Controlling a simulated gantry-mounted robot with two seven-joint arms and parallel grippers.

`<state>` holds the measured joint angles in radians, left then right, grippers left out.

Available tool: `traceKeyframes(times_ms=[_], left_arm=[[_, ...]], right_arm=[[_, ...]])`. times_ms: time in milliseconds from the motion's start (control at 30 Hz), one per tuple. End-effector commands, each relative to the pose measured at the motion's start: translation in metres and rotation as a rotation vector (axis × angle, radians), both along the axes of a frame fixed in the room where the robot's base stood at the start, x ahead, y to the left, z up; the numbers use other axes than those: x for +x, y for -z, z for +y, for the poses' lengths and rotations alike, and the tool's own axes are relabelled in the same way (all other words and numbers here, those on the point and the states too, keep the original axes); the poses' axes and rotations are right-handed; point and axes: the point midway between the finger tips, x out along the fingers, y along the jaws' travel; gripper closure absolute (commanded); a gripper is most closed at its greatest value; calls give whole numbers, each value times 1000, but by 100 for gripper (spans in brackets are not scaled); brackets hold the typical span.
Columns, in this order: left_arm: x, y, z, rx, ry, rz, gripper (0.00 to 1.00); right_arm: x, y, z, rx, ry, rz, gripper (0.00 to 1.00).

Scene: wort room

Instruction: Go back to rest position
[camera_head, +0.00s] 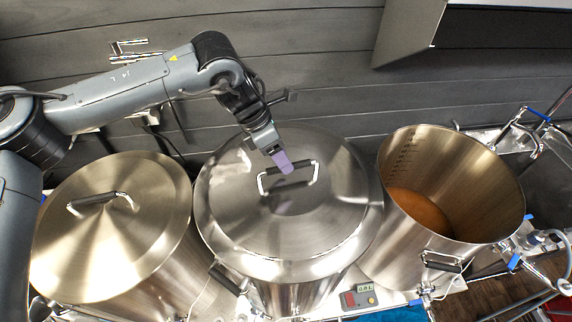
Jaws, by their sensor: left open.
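My left arm comes in from the left, and my left gripper (286,168) is over the middle pot's steel lid (310,222). Its purple fingertips are right at the lid's handle (308,176), overlapping it in the picture; I cannot tell whether they touch it. The jaws are open, though the gap between the fingers is hard to see from this angle. The lid lies on the middle pot (290,297). My right gripper is not in view.
A lidded pot (120,235) stands at the left. An open pot (470,200) at the right holds amber-brown liquid. A metal hood (408,32) hangs at the upper right. Taps and hoses (530,130) line the right side. A small display box (360,298) sits in front.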

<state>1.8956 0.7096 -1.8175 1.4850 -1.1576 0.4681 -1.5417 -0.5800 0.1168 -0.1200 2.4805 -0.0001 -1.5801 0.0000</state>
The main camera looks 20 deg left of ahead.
Motion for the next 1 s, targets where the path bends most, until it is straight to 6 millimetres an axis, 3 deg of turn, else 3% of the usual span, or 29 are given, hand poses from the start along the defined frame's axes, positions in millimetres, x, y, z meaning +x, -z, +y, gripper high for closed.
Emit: traceKeyframes(times_ms=[200, 400, 1000], left_arm=[[-3, -35, 16, -2, -1, -5, 46], [-5, -55, 25, -2, 0, -4, 46], [-6, -70, 28, -2, 0, -2, 46]], right_arm=[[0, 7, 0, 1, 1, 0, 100], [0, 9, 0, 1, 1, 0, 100], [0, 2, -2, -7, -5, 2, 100]])
